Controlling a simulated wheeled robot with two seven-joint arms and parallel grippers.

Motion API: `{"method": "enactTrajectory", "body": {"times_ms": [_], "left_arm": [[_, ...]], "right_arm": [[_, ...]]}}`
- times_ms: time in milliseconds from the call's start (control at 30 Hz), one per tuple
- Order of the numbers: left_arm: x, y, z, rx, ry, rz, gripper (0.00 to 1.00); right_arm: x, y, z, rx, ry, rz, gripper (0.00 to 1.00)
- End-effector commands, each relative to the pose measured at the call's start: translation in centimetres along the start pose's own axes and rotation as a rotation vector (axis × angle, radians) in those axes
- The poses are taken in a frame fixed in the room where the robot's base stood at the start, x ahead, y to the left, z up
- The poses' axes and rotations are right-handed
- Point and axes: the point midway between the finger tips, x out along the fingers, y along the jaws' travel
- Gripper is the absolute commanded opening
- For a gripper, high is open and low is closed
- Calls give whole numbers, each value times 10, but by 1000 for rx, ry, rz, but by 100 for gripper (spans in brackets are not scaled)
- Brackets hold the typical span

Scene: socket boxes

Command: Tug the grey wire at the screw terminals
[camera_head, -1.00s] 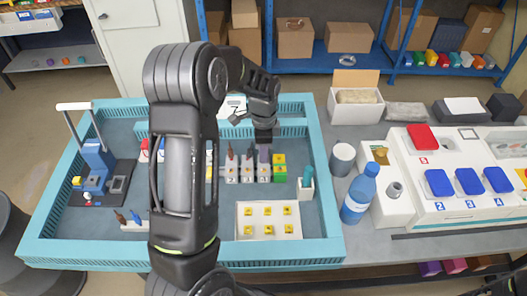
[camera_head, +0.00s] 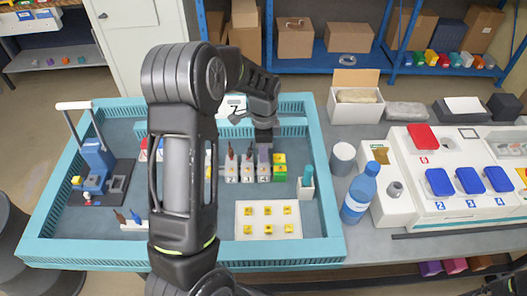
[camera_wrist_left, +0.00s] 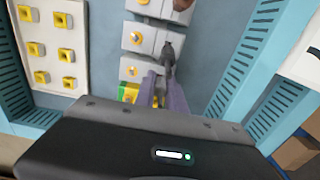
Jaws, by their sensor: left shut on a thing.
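The screw terminals are a row of grey blocks (camera_head: 247,173) with orange screws on the blue-rimmed bench tray. The wrist view shows the blocks close up (camera_wrist_left: 148,38). The grey wire (camera_wrist_left: 169,53) shows there as a dark grey piece at the edge of the blocks, running to my finger tips. My left gripper (camera_head: 264,147) is over the right end of the row; in the wrist view its two purple-grey fingers (camera_wrist_left: 163,88) are shut on the wire. The wire's held part is hidden by the fingers. My right gripper is not in view.
A green and yellow block (camera_head: 280,168) ends the row. Close by stand a white plate with yellow pieces (camera_head: 250,225) and a small white holder with a teal tool (camera_head: 305,188). Reddish-brown wires (camera_head: 231,150) stand left of my gripper. A blue bottle (camera_head: 360,195) stands outside the tray.

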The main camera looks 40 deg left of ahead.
Motion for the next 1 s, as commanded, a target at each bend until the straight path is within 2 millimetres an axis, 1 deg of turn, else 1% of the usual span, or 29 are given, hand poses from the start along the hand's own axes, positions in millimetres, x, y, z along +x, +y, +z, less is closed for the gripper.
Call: {"method": "enactTrajectory", "body": {"times_ms": [267,300,500,600,800,1000], "left_arm": [[1,0,0,0,1,-1,0],[1,0,0,0,1,-1,16],[2,0,0,0,0,0,33],[2,1,0,0,0,1,40],[2,1,0,0,-1,3,41],[2,1,0,0,-1,4,56]], "right_arm": [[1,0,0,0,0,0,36],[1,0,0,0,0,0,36],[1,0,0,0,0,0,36],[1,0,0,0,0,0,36],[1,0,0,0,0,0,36],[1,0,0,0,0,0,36]]}}
